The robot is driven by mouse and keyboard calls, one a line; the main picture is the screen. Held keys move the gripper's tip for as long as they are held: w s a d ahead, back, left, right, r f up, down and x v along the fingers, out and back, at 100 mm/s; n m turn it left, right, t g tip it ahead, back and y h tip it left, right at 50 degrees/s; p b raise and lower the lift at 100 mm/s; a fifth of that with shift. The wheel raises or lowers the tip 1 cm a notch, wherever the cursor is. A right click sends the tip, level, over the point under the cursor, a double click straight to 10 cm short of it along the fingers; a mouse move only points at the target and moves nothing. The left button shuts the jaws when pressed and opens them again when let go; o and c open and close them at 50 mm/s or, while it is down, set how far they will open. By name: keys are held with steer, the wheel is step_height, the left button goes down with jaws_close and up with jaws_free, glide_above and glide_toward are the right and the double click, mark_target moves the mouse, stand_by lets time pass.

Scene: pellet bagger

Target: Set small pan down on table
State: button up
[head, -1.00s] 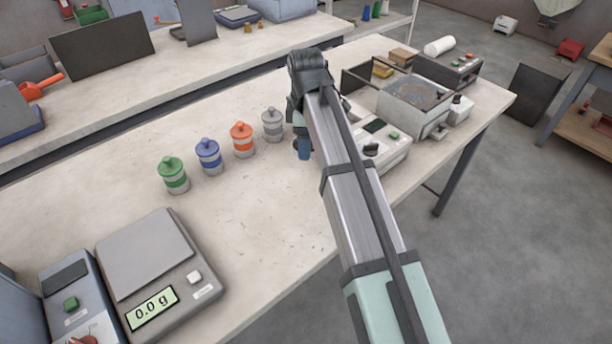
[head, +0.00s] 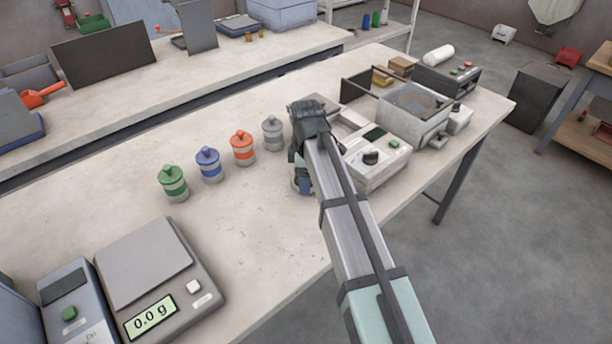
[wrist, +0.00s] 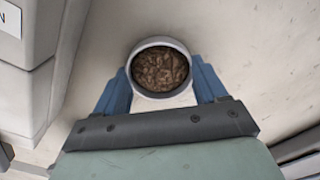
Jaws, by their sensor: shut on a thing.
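The small pan (wrist: 160,70) is a round, pale-rimmed cup holding brown pellets. In the wrist view it sits between the two blue fingers of my gripper (wrist: 160,88), which are shut on its sides. It looks level, with the pale table (wrist: 225,35) around it. I cannot tell whether its base touches the table. In the head view my gripper (head: 302,183) is low over the table (head: 250,215), right of the row of canisters and left of the white control box. There the pan is mostly hidden by my wrist and fingers.
Green (head: 172,183), blue (head: 208,164), orange (head: 242,148) and grey (head: 272,133) canisters stand left of my gripper. The white control box (head: 378,158) is close on its right. A scale (head: 160,275) reading 0.0 g stands front left. The table between scale and gripper is clear.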

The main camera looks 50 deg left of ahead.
steer(key=shift+f, duration=0.15)
steer(key=o, duration=1)
step_height(320, 180, up, 12)
steer(key=shift+r, duration=0.15)
stand_by(0.4)
